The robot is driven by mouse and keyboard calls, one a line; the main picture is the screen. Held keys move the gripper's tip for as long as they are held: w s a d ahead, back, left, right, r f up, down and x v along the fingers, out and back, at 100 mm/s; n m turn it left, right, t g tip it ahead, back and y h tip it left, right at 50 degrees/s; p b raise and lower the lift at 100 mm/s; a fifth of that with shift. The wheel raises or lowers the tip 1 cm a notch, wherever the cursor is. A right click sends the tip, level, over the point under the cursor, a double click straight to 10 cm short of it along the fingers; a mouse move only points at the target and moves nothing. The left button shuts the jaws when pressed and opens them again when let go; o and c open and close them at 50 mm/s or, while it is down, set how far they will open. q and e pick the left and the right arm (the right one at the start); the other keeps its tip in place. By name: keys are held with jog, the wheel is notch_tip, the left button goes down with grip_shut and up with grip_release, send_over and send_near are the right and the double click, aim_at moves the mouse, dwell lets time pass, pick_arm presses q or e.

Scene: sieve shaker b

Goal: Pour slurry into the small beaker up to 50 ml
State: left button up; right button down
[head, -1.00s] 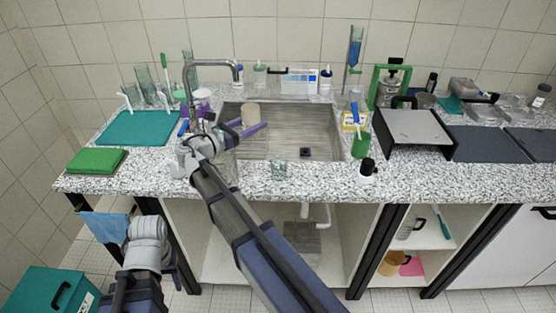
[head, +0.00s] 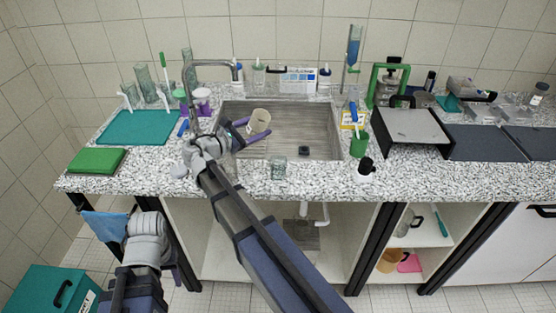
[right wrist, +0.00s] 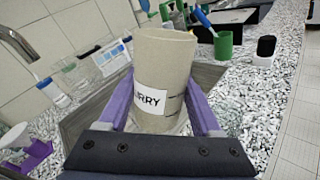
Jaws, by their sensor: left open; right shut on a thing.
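A beige slurry beaker (head: 259,121) is held over the left part of the sink, tilted. In the right wrist view the slurry beaker (right wrist: 165,75) fills the middle, with a white label ending in "RRY" and dark marks; its contents are hidden. My right gripper (head: 250,130) is shut on it, a purple finger on each side. A small clear glass beaker (head: 278,168) stands on the counter at the sink's front edge, to the right of and nearer than the slurry beaker. I cannot read its level. My left gripper (head: 174,272) is open, low in front of the counter, mostly hidden.
The tap (head: 212,65) rises close behind my right gripper. A green cup (head: 359,145) and a black-capped bottle (head: 366,167) stand right of the sink (head: 310,115). A teal mat (head: 138,127) and a green pad (head: 97,160) lie at left.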

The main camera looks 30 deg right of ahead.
jog(key=shift+s+d+r+m, duration=0.15)
jog(key=shift+s+m, duration=0.2)
jog(key=shift+m, duration=0.15)
jog(key=shift+s+f, duration=0.15)
jog(key=shift+f, duration=0.3)
jog(key=shift+s+d+f+m+y+b, duration=0.25)
jog(key=shift+f+m+y+b, duration=0.15)
jog(key=shift+m, duration=0.3)
jog(key=shift+r+m+p, duration=0.3)
jog(key=shift+m+p, duration=0.4)
jog(key=shift+p, duration=0.05)
dwell(0.6)
jog(key=shift+w+f+m+t+y, duration=0.1)
jog(key=shift+f+m+t+y, duration=0.25)
jog(key=shift+m, duration=0.35)
jog(key=shift+f+m+t+y, duration=0.25)
jog(key=shift+f+m+t, duration=0.1)
jog(key=shift+m, duration=0.35)
dwell(3.6)
